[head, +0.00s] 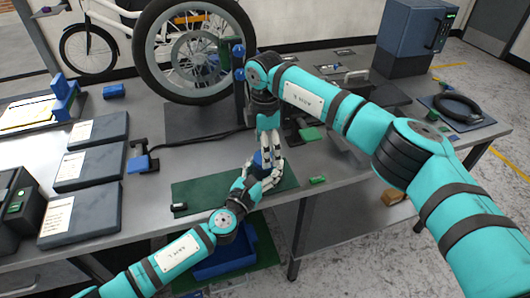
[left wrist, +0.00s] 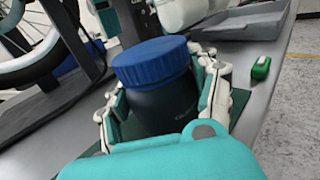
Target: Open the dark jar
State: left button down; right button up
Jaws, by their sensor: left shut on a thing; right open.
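The dark jar (left wrist: 160,103) has a ribbed blue lid (left wrist: 151,62) seated on top and stands upright on the green mat (head: 198,196). My left gripper (left wrist: 163,100) has its fingers around the jar body, below the lid, and is shut on it. In the head view the left gripper (head: 262,182) reaches the jar from the front, and only a bit of blue shows between the fingers. My right gripper (head: 268,150) points down from above, just over the jar, with its fingers apart. Whether it touches the lid is hidden.
A small green object (head: 318,180) lies right of the jar; it also shows in the left wrist view (left wrist: 261,68). A wheel (head: 190,45) stands behind. Dark slabs with paper labels (head: 90,167) lie on the left. The grey table's (head: 335,165) front edge is close.

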notch_tip(320, 180, up, 2)
pick_arm(q)
jog(key=shift+c, duration=1)
grip_release()
jog(key=shift+a, duration=0.1)
